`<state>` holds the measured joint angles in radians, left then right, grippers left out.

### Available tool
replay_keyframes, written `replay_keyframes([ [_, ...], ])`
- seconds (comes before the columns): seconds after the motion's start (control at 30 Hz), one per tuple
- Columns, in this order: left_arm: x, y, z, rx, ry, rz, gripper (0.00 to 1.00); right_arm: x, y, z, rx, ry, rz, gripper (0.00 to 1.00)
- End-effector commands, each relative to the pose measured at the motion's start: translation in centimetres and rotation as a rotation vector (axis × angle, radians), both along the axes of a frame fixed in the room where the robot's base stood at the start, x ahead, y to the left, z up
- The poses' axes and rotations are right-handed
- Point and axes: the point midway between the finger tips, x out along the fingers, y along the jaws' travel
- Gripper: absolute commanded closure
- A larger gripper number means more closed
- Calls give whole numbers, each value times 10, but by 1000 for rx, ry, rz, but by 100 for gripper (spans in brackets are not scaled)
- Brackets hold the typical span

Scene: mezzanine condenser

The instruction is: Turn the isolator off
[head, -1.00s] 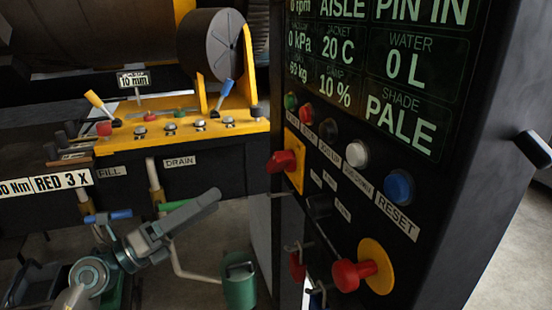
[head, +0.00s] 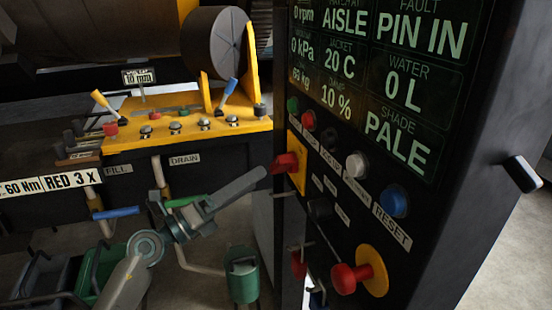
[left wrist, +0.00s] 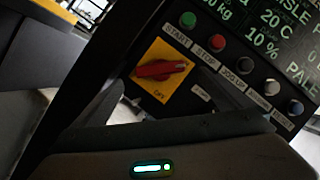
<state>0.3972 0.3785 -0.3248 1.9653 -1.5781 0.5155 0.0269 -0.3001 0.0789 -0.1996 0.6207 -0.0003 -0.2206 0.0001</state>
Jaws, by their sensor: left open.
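The isolator is a red rotary handle (head: 285,163) on a yellow plate (head: 298,149) at the left edge of the black control panel. In the left wrist view the red handle (left wrist: 160,70) lies across its yellow plate (left wrist: 158,52), a pale mark at its right end. The word OFF is on the plate's lower part. My left gripper (head: 258,176) comes in from the left, open, its tips close to the handle's left side. I cannot tell whether they touch it. Dark fingers show low in the left wrist view, with nothing held. My right gripper is not in view.
Green, red, black, white and blue (head: 393,201) buttons line the panel beside the isolator. A red mushroom button (head: 343,279) on a yellow disc sits below. A display reading PIN IN is above. A yellow console (head: 190,132) with levers and a green can (head: 242,275) stand left.

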Motion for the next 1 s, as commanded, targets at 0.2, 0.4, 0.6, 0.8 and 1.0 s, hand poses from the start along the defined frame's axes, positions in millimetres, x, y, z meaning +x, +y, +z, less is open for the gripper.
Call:
replay_keyframes([
  [0.2, 22, -32, 14, -3, 2, -1, 3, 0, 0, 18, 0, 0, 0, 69],
  [0.4, 37, -53, 20, -2, 1, 0, 3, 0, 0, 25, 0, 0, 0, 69],
  [0.6, 43, -63, 22, -1, 2, -1, 3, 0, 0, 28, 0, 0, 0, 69],
  [0.8, 44, -65, 21, 0, 1, 0, 3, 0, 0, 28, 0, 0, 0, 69],
  [1.0, 44, -64, 21, 0, 1, 0, 20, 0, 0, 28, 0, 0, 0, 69],
])
